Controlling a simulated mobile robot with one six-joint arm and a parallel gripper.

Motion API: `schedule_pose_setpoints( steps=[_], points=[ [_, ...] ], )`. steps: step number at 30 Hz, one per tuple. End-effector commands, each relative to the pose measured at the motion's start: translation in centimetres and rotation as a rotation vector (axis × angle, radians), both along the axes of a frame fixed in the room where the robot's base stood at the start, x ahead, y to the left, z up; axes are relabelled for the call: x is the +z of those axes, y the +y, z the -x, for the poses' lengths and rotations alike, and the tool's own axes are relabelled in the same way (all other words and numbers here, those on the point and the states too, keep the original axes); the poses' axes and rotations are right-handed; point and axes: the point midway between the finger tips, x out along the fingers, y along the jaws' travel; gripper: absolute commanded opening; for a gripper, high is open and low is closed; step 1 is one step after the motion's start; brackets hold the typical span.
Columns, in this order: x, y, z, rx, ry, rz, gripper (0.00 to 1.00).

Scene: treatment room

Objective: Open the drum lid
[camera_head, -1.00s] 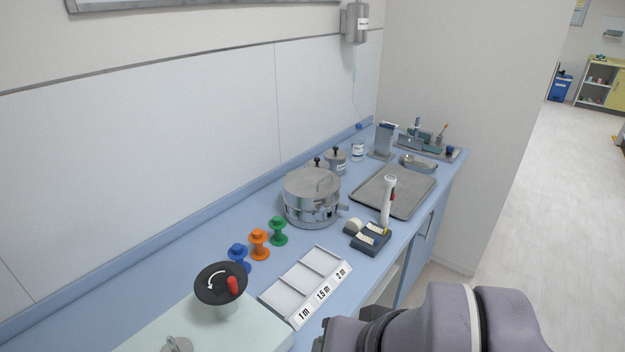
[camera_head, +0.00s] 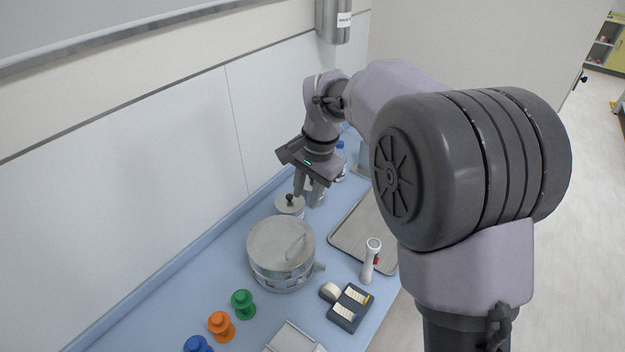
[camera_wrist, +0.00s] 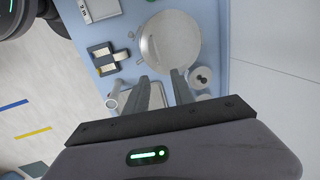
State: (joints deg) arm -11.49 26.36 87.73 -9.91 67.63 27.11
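The drum (camera_head: 265,268) is a round shiny metal vessel standing upright on the blue counter. Its flat lid (camera_head: 275,240) is on, with a bar handle (camera_head: 296,247) on top. In the wrist view the drum lid (camera_wrist: 175,40) lies just beyond my fingertips. My gripper (camera_head: 309,193) points down above the counter, behind the drum and near a small lidded pot (camera_head: 288,206). In the wrist view the two fingers (camera_wrist: 161,78) are apart with nothing between them, and the pot (camera_wrist: 200,78) is close beside one finger.
A metal tray (camera_head: 350,238) lies right of the drum. A white handheld device (camera_head: 370,262) and a dark block with labels (camera_head: 349,307) stand in front of it. Green (camera_head: 243,303), orange (camera_head: 221,326) and blue (camera_head: 198,345) spools are at front left. A wall runs behind.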

Motion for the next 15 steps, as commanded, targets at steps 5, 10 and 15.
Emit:
schedule_pose_setpoints(
  steps=[5, 10, 15],
  points=[
    [-4.4, 0.6, -0.3, 0.002, 0.005, 0.001, 0.30],
    [-9.6, 1.4, -0.9, 0.002, 0.004, 0.002, 0.30],
    [-14.0, 2.1, -1.4, 0.002, 0.002, 0.001, 0.30]
  ],
)
